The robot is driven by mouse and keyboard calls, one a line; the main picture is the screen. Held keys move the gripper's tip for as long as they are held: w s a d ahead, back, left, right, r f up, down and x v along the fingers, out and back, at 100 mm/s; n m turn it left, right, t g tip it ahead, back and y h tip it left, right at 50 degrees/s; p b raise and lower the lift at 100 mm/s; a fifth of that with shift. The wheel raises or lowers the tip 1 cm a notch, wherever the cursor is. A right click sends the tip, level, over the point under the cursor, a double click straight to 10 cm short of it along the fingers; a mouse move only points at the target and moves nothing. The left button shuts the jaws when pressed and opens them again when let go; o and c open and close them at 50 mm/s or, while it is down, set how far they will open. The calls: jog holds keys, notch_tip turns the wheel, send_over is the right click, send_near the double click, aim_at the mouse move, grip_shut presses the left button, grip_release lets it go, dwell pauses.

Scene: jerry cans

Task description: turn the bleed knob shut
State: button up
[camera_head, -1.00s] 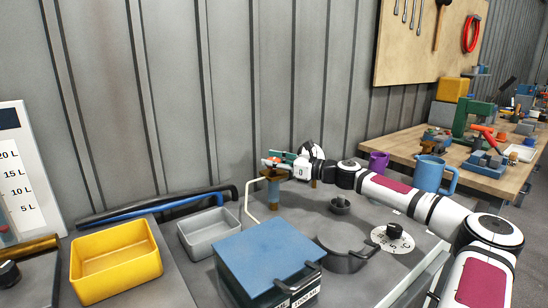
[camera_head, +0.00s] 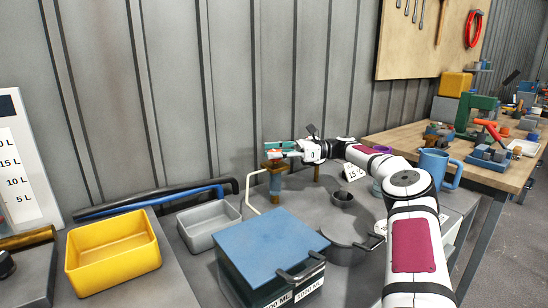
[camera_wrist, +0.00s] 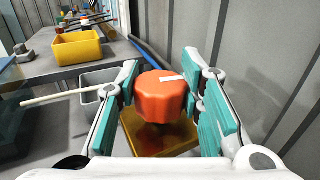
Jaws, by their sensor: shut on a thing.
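The bleed knob is an orange, ridged knob (camera_wrist: 160,98) with a white mark on its top, centred in the wrist view. My gripper (camera_wrist: 163,80) has its teal-padded fingers on either side of the knob and is shut on it. The knob is mostly hidden by the fingers there. In the wrist view a brownish-yellow block (camera_wrist: 150,138) lies below the knob.
A thin cream pipe (camera_head: 249,190) runs beside the post. A grey tray (camera_head: 209,222), yellow bin (camera_head: 114,253) and blue-lidded box (camera_head: 270,250) stand nearer. The grey wall (camera_head: 230,80) rises close behind.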

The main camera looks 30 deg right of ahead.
aim_at(274, 151)
jog(key=shift+f+n+g+y+b, duration=0.1)
jog(key=shift+n+g+y+b, duration=0.2)
jog(key=shift+n+g+b, duration=0.25)
jog(key=o, duration=1.2)
notch_tip(274, 151, up, 10)
